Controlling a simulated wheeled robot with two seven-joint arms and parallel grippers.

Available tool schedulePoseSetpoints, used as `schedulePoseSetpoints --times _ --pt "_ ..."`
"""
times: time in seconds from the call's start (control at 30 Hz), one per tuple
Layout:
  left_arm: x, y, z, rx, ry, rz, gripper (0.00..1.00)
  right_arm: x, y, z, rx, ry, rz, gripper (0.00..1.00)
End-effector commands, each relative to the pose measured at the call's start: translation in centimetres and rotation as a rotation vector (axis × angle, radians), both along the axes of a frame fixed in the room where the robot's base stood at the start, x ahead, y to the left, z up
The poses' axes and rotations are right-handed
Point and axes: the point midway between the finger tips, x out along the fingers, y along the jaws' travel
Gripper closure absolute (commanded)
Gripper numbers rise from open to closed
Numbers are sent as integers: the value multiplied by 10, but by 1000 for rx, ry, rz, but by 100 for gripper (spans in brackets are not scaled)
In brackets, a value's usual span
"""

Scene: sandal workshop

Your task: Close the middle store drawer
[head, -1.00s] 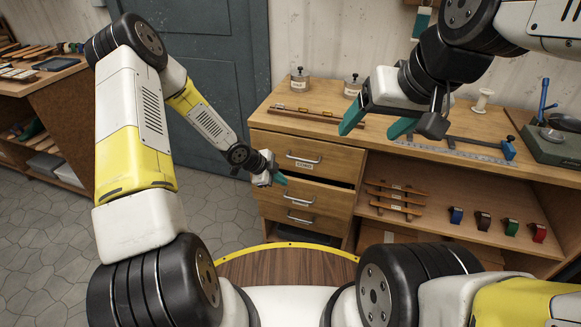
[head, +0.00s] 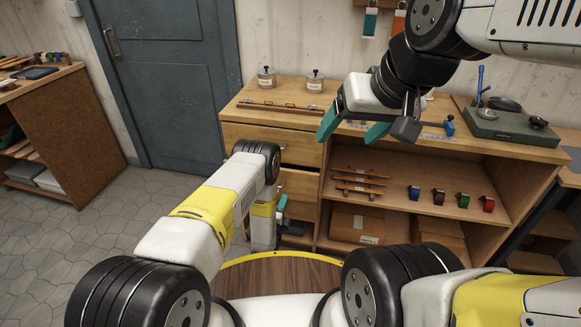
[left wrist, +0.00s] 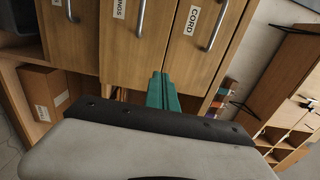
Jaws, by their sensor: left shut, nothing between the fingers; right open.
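The wooden drawer unit stands at the left end of the workbench. Its middle drawer (head: 299,185) stands slightly out, with a dark gap above its front; my left arm hides much of it. In the left wrist view the middle drawer (left wrist: 140,60) has a label ending in "INGS", beside the top drawer (left wrist: 205,60) labelled "CORD". My left gripper (head: 283,204) is shut and empty, low by the drawers' right side; its teal fingers (left wrist: 162,92) show before the fronts. Contact cannot be told. My right gripper (head: 352,128) is open and empty above the bench top.
Open shelves right of the drawers hold sandal pieces, small coloured rolls and a cardboard box (head: 356,225).

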Motion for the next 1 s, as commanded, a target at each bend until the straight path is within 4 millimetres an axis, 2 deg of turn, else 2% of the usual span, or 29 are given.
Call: schedulePoseSetpoints --times 0.17,0.4,0.6,0.8,1.0 --pt "25 -7 2 -3 -4 2 100 0 0 0 0 0 0 25" --pt "75 -23 2 -5 -3 2 100 0 0 0 0 0 0 25" --pt "109 -35 1 -4 -1 1 100 0 0 0 0 0 0 25" --pt "126 -41 1 -4 2 1 100 0 0 0 0 0 0 25" --pt "130 -42 1 -4 3 0 100 0 0 0 0 0 0 25"
